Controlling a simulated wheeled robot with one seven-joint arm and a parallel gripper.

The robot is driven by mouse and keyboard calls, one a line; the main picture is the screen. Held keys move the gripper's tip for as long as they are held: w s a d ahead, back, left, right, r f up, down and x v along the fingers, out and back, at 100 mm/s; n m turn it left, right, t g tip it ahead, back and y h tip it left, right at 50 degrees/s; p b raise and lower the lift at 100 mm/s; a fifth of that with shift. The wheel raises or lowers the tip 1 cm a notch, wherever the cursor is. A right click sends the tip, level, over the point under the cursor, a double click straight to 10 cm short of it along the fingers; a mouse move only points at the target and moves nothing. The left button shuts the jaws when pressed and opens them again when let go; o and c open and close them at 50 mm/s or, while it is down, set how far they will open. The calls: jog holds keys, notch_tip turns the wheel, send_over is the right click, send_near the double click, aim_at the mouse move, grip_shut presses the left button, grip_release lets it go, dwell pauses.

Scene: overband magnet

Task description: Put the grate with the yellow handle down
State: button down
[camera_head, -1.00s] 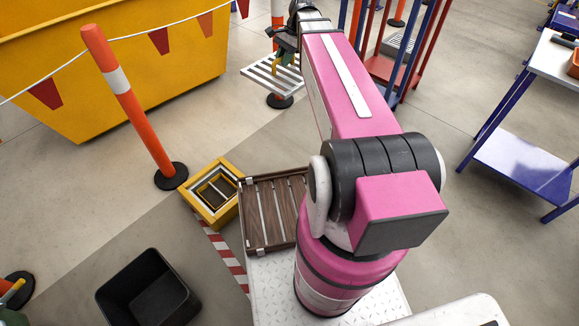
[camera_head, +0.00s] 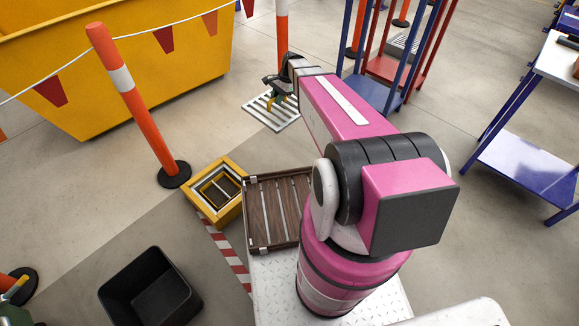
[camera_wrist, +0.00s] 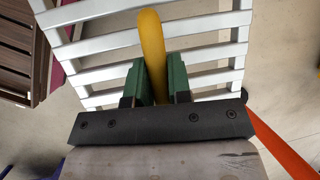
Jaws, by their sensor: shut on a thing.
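The grate (camera_head: 272,110) is a pale metal slatted panel at the end of my arm in the head view. It fills much of the wrist view (camera_wrist: 205,54) as well. Its yellow handle (camera_wrist: 152,50) stands between the green fingers of my gripper (camera_wrist: 160,78), which is shut on it. In the head view my gripper (camera_head: 277,92) is dark and partly hides the grate. The grate looks close to the floor, but I cannot tell whether it touches it.
An orange post (camera_head: 130,92) with bunting stands left, before a yellow skip (camera_head: 130,50). A yellow square frame (camera_head: 215,190) and a brown slatted tray (camera_head: 270,205) lie nearer. A black bin (camera_head: 150,290) is front left. A blue and red rack (camera_head: 385,80) stands right of the grate.

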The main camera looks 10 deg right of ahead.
jog(key=s+a+f, duration=0.2)
jog(key=a+f, duration=0.1)
jog(key=f, duration=1.4)
jog(key=s+a+f, duration=0.2)
jog(key=f, duration=1.4)
jog(key=shift+w+d+f, duration=1.1)
jog(key=shift+d+f, duration=0.5)
jog(key=shift+f, duration=0.3)
jog(key=shift+w+d+f, duration=1.15)
jog(key=shift+d+f, duration=0.5)
jog(key=shift+f, duration=0.2)
jog(key=shift+w+d+f, duration=1.1)
jog(key=shift+d+f, duration=0.5)
jog(key=shift+f, duration=0.3)
jog(key=shift+f, duration=0.1)
jog(key=c, duration=1.1)
grip_release()
jog(key=shift+o, duration=0.2)
